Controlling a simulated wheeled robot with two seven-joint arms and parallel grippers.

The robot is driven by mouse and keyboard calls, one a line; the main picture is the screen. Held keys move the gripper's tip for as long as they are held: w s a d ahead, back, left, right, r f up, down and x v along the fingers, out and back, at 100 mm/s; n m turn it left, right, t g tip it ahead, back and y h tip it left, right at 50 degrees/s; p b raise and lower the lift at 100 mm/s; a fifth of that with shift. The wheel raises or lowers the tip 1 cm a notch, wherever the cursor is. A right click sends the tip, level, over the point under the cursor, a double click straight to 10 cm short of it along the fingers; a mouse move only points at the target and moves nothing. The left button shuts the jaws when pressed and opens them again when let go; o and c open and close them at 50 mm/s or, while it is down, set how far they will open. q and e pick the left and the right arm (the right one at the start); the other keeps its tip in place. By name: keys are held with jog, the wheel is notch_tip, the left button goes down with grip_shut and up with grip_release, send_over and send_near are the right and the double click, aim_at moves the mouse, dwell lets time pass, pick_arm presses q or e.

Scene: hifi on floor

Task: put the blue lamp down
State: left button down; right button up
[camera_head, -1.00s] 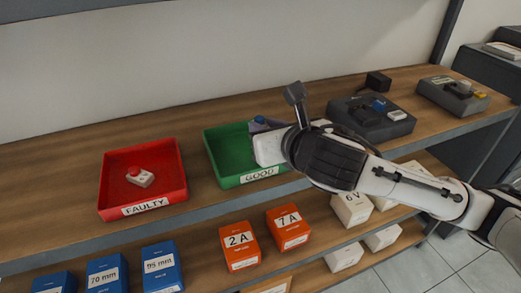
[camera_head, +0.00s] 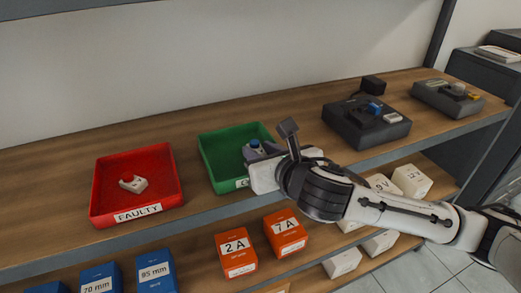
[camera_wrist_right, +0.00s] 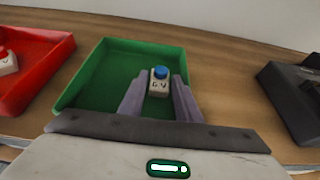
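The blue lamp (camera_head: 254,144) has a blue round top on a small white base marked "6 V"; it also shows in the wrist view (camera_wrist_right: 159,80). My right gripper (camera_wrist_right: 159,86) is shut on it, with one grey finger against each side. The lamp is over the right part of the green tray (camera_head: 214,165), labelled GOOD, inside its outline. I cannot tell whether its base touches the tray floor. My right wrist hides part of the tray's front and label in the head view. My left gripper is not in view.
A red tray (camera_head: 100,205) labelled FAULTY holds a lamp with a red top (camera_head: 133,183) to the left. A dark test box (camera_head: 362,130) stands to the right. Blue and orange boxes (camera_head: 236,252) stand on the shelf below. The rest of the green tray is bare.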

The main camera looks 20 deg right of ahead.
jog(key=shift+r, duration=0.25)
jog(key=p+v, duration=0.1)
jog(key=v, duration=0.5)
jog(key=shift+s+r, duration=0.25)
jog(key=shift+r, duration=0.05)
jog(key=p+v, duration=0.5)
jog(key=p, duration=0.3)
jog(key=shift+s+f, duration=0.1)
jog(key=shift+s, duration=0.1)
